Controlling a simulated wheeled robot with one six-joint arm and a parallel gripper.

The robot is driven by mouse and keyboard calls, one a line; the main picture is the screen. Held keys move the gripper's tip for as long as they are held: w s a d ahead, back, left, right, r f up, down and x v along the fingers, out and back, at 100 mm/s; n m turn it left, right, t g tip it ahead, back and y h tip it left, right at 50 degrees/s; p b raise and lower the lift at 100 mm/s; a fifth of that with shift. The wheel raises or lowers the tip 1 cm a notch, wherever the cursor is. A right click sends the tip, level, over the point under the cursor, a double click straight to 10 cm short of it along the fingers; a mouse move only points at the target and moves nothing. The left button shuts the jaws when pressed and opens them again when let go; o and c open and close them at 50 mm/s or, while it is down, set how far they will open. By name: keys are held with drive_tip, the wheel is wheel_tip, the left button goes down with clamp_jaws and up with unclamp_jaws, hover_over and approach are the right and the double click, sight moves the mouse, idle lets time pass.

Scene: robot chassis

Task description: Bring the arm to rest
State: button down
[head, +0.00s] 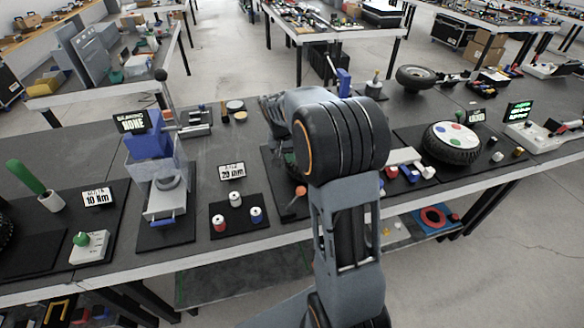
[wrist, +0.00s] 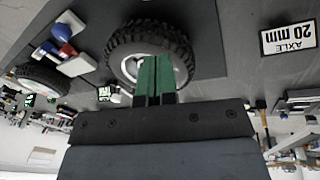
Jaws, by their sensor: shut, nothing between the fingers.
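My arm rises at the front of the bench in the head view, with its thick dark elbow joint over the bench's middle. My gripper (wrist: 155,62) shows in the wrist view, its two green fingers together with nothing between them. In the head view my arm mostly hides it. The wrist picture is upside down. A black knobbly tyre with a pale rim (wrist: 118,50) lies behind the fingers in that view; I cannot tell how far off it is.
The bench (head: 205,160) holds a blue and grey press (head: 152,160), several small spools on a dark mat (head: 222,225), and a wheel with coloured spots (head: 452,143). An axle sign (wrist: 288,38) shows in the wrist view. Open floor lies at the front right.

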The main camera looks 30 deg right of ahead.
drive_tip(key=shift+d+v, duration=0.2)
drive_tip(key=shift+v, duration=0.75)
drive_tip(key=shift+d+v, duration=0.2)
drive_tip(key=shift+v, duration=0.7)
drive_tip(key=s+a+r+n+t, duration=0.1)
drive_tip(key=s+a+n, duration=0.1)
drive_tip(key=s, duration=0.4)
drive_tip(key=s+a+n+t+y, duration=0.1)
drive_tip(key=s+a, duration=0.4)
drive_tip(key=s, duration=0.2)
drive_tip(key=s+a+r+n+t+y, duration=0.1)
drive_tip(key=s+a+n+t, duration=0.1)
drive_tip(key=s+a, duration=0.2)
drive_tip(key=shift+s+r+n, duration=0.3)
drive_tip(key=shift+s, duration=1)
